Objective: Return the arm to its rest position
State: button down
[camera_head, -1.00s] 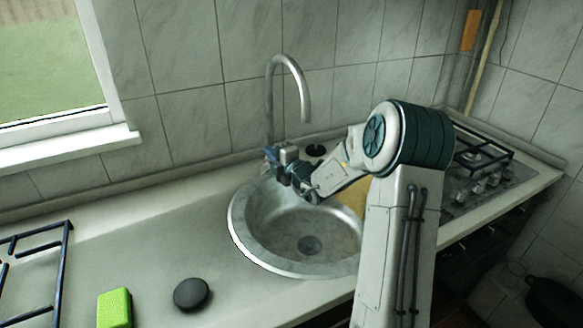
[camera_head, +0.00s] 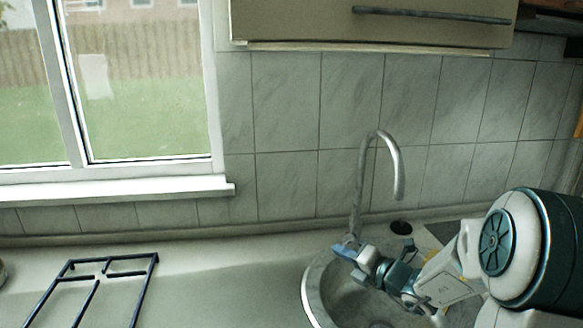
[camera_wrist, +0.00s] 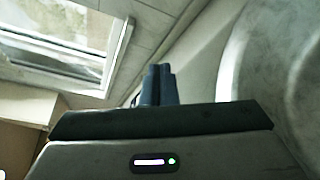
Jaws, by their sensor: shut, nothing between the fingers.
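My gripper (camera_head: 340,249) is over the left rim of the round metal sink (camera_head: 313,294), close to the base of the tall faucet (camera_head: 362,190). My arm reaches in from the lower right corner of the head view. In the wrist view my gripper's blue fingertips (camera_wrist: 158,84) are together with nothing between them. The sink also shows at the right of the wrist view (camera_wrist: 270,60). My arm hides part of the sink bowl.
A black pan grate (camera_head: 92,290) lies on the counter at the left. The counter (camera_head: 215,285) between grate and sink is clear in view. A wall cabinet (camera_head: 370,28) hangs above the tiled wall. A window (camera_head: 140,90) is at the left. A small black round object (camera_head: 401,227) is behind the sink.

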jog(key=s+a+f+n+g+h, duration=0.1)
jog(key=s+a+n+g, duration=0.4)
jog(key=s+n, duration=0.5)
jog(key=s+a+n+g, duration=0.45)
jog(key=s+n, duration=0.25)
jog(key=n, duration=0.5)
jog(key=s+d+n+h+p, duration=0.1)
jog(key=s+d+n+h, duration=0.7)
jog(key=n, duration=1)
jog(key=shift+s+d+r+n+g+h, duration=0.3)
jog(key=shift+s+d+r+g+h, duration=0.1)
jog(key=shift+s+d, duration=0.65)
